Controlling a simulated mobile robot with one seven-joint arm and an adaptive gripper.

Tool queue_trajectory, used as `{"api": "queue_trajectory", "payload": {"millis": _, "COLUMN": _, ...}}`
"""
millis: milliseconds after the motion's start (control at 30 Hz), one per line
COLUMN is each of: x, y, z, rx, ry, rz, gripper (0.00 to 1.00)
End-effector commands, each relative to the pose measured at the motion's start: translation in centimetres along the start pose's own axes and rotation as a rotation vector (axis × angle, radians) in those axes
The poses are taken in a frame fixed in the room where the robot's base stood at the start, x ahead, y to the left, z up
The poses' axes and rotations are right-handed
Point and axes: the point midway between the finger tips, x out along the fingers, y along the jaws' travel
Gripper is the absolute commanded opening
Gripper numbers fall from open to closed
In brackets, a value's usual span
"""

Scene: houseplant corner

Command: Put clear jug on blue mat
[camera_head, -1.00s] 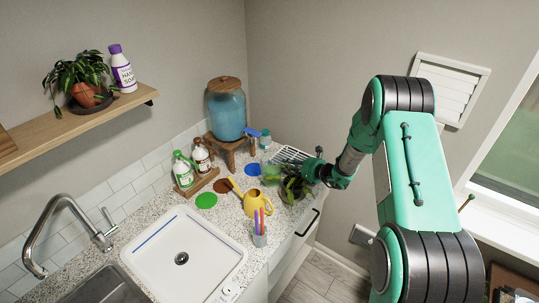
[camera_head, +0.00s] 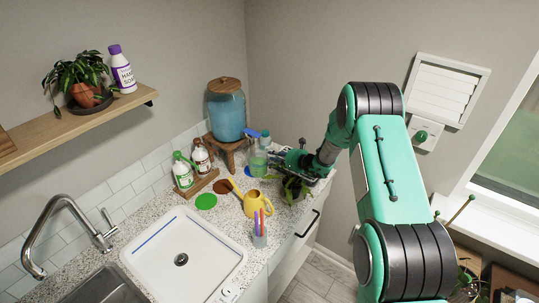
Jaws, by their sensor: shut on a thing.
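The clear jug (camera_head: 258,163), greenish and see-through, is upright at the back of the counter, in front of the drink dispenser's stand. The round blue mat (camera_head: 247,171) shows only as a small blue sliver at the jug's lower left; the jug hides the rest. My gripper (camera_head: 271,157) reaches in from the right and is shut on the jug. The fingers are small and partly hidden here. I cannot tell whether the jug's base touches the mat or hangs just above it.
A blue dispenser (camera_head: 226,109) on a wooden stand is behind. A potted plant (camera_head: 293,190) stands below my gripper. A yellow watering can (camera_head: 257,205), brown mat (camera_head: 222,186), green mat (camera_head: 206,201) and bottles on a wooden tray (camera_head: 196,186) are nearby.

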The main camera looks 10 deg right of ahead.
Motion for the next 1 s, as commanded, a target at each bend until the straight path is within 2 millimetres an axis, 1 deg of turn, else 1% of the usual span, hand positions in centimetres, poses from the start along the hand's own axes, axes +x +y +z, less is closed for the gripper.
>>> {"api": "queue_trajectory", "payload": {"millis": 167, "x": 1.3, "y": 0.1, "z": 0.7, "rx": -0.002, "ry": -0.003, "rz": 0.002, "gripper": 0.00}}
{"api": "queue_trajectory", "payload": {"millis": 367, "x": 3.7, "y": 0.1, "z": 1.7, "rx": -0.002, "ry": -0.003, "rz": 0.001, "gripper": 0.00}}
{"api": "queue_trajectory", "payload": {"millis": 500, "x": 4.0, "y": 0.0, "z": 0.6, "rx": 0.001, "ry": -0.001, "rz": 0.000, "gripper": 0.00}}
{"api": "queue_trajectory", "payload": {"millis": 967, "x": 4.1, "y": 0.0, "z": 0.2, "rx": -0.001, "ry": -0.002, "rz": 0.000, "gripper": 0.00}}
{"api": "queue_trajectory", "payload": {"millis": 1000, "x": 4.1, "y": 0.0, "z": 0.2, "rx": 0.000, "ry": 0.000, "rz": 0.000, "gripper": 0.23}}
